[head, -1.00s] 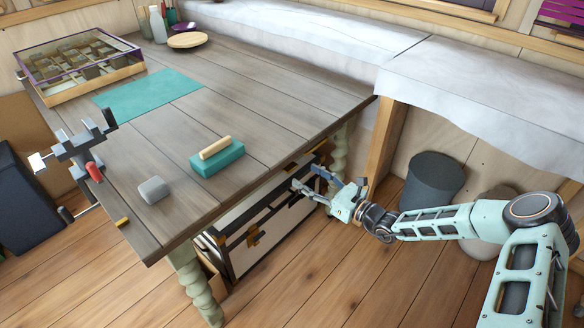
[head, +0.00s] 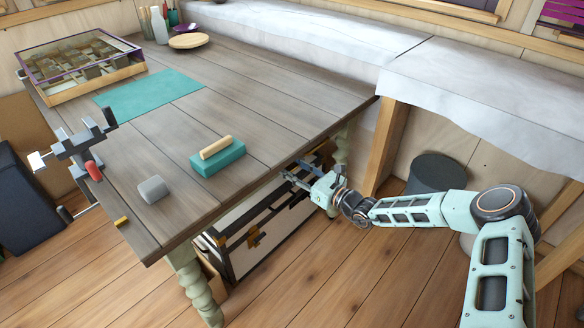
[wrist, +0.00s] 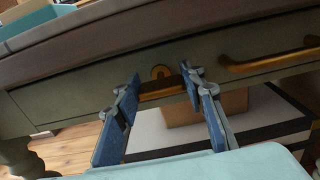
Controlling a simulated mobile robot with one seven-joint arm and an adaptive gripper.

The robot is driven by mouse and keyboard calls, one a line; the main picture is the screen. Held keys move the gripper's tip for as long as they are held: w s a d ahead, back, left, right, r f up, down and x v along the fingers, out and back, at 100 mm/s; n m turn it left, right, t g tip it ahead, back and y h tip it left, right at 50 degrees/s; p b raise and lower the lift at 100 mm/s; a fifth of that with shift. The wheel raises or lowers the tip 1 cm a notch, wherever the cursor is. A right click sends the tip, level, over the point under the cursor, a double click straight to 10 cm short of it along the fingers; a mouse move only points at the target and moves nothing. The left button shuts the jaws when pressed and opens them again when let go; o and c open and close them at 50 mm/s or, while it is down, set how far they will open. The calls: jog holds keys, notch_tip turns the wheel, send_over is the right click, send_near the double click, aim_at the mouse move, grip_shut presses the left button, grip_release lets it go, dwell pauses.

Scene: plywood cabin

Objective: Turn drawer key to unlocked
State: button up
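In the wrist view the grey-green drawer front (wrist: 70,92) runs across under the tabletop edge. A small round brass lock piece (wrist: 161,72) sits on it, between my two blue fingertips in the picture. A brass bar shows just below it; I cannot tell whether it is the key or which way the key is turned. My gripper (wrist: 160,80) is open, with a clear gap between the fingers and no visible grip on the brass. In the head view my gripper (head: 292,172) is at the table's right edge, and the lock is hidden there.
A brass drawer handle (wrist: 268,61) is right of the lock. Below are a white-and-black case (head: 255,240) and a cardboard-coloured box (wrist: 210,106). A turned table leg (head: 192,285) stands at the front corner. The table (head: 235,95) holds a teal block (head: 218,160) and a vise (head: 78,150).

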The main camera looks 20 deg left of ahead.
jog(key=c, duration=0.6)
jog(key=shift+o, duration=0.2)
jog(key=n+p, duration=0.1)
jog(key=n, duration=0.2)
jog(key=shift+n+p, duration=0.3)
jog(key=shift+n, duration=0.1)
jog(key=n+p, duration=0.1)
jog(key=n, duration=0.3)
jog(key=shift+s+n, duration=0.15)
jog(key=shift+n, duration=0.15)
jog(key=n+p, duration=0.2)
jog(key=n, duration=0.3)
jog(key=shift+f+n+p, duration=0.15)
jog(key=shift+n+p, duration=0.55)
jog(key=shift+n, duration=1.4)
